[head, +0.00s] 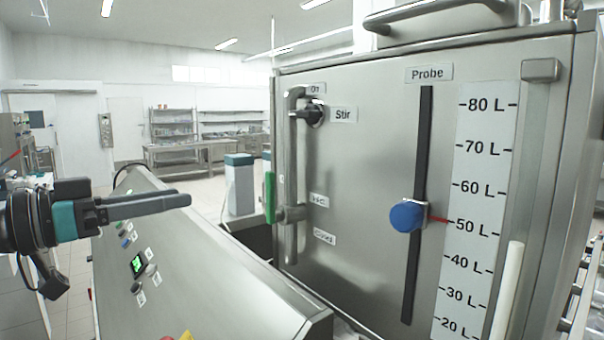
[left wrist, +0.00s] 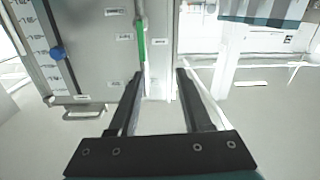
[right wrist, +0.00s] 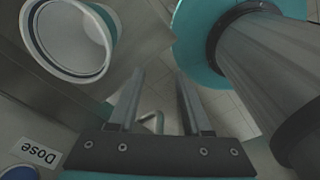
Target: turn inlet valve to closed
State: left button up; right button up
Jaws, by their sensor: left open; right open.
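The inlet valve has a green handle (head: 270,197) that stands upright, parallel to the vertical steel pipe (head: 291,160) on the tank's front. In the left wrist view the green handle (left wrist: 141,45) lies ahead of the fingertips, slightly left of the gap. My left gripper (head: 188,201) is open and empty, left of the handle and apart from it; its fingers point toward the tank. Both fingers show in the left wrist view (left wrist: 160,72). My right gripper (right wrist: 160,74) is open and empty, seen only in its wrist view.
The sloped control panel (head: 220,280) lies below my left gripper, in front of the tank. A blue probe knob (head: 406,216) and black stir knob (head: 315,112) stick out from the tank. A white and teal container (right wrist: 68,38) and a ribbed cylinder (right wrist: 255,70) flank my right gripper.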

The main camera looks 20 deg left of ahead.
aim_at(267, 179)
pick_arm(q)
jog(key=shift+m+h, duration=0.6)
jog(key=shift+m, duration=0.2)
jog(key=d+p+x, duration=0.1)
jog(key=x, duration=0.3)
jog(key=s+p+x, duration=0.1)
jog(key=p+x, duration=0.1)
jog(key=x, duration=0.3)
jog(key=d+r+p+x, duration=0.1)
jog(key=x, duration=0.3)
jog(key=shift+d+r, duration=0.15)
jog(key=shift+d, duration=0.4)
jog(key=shift+w+d+p, duration=0.3)
jog(key=shift+w+d, duration=0.05)
jog(key=shift+w, duration=0.3)
pick_arm(e)
jog(key=shift+s+a+r, duration=0.1)
jog(key=shift+a+r, duration=0.05)
jog(key=shift+r, duration=1.05)
jog(key=shift+s+a+r, duration=0.1)
jog(key=shift+r, duration=1.05)
pick_arm(q)
jog(key=shift+c, duration=0.3)
grip_shut()
